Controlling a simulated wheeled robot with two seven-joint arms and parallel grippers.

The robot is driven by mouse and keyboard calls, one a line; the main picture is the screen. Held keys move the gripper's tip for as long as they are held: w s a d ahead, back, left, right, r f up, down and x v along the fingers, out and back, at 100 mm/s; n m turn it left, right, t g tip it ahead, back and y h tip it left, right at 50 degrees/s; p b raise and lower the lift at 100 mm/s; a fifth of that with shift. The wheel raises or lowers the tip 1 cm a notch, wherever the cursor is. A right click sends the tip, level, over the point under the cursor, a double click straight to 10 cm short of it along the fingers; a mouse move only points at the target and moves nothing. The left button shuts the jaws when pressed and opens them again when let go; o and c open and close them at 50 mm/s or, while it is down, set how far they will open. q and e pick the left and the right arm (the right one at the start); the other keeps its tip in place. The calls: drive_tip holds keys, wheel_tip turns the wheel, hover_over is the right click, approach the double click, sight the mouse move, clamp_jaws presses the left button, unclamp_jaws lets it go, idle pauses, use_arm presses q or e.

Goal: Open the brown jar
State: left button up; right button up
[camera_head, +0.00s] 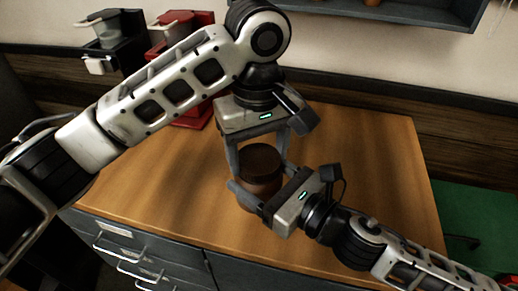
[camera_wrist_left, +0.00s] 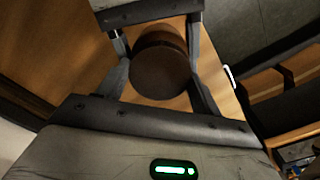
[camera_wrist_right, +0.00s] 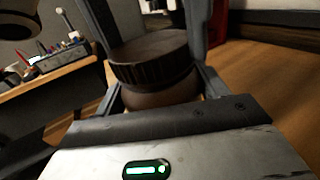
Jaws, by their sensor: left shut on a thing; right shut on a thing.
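The brown jar (camera_head: 258,192) is upright near the front edge of the wooden counter, with its dark ribbed lid (camera_wrist_right: 150,58) on top. My left gripper (camera_head: 260,150) reaches down from above, shut with its fingers on either side of the lid. The round lid top (camera_wrist_left: 160,75) shows between those fingers in the left wrist view. My right gripper (camera_head: 252,190) comes in from the right and is shut around the jar's body (camera_wrist_right: 165,95), below the lid. The lid sits on the jar with no clear gap visible. The jar's base is partly hidden by my right gripper.
The wooden counter (camera_head: 370,160) is clear on its right side. A red brewer (camera_head: 180,25) and a black brewer (camera_head: 112,40) stand at the back left. Drawers with handles (camera_head: 120,255) are below the front edge. A grey shelf (camera_head: 400,12) hangs on the wall.

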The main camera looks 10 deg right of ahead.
use_arm(q)
drive_tip(key=n, duration=0.3)
drive_tip(key=shift+w+a+r+n, duration=0.1)
drive_tip(key=shift+w+n, duration=0.1)
drive_tip(key=shift+n, duration=0.2)
drive_tip(key=shift+r, duration=0.15)
drive_tip(key=shift+s+r, duration=0.15)
drive_tip(key=shift+r, duration=0.8)
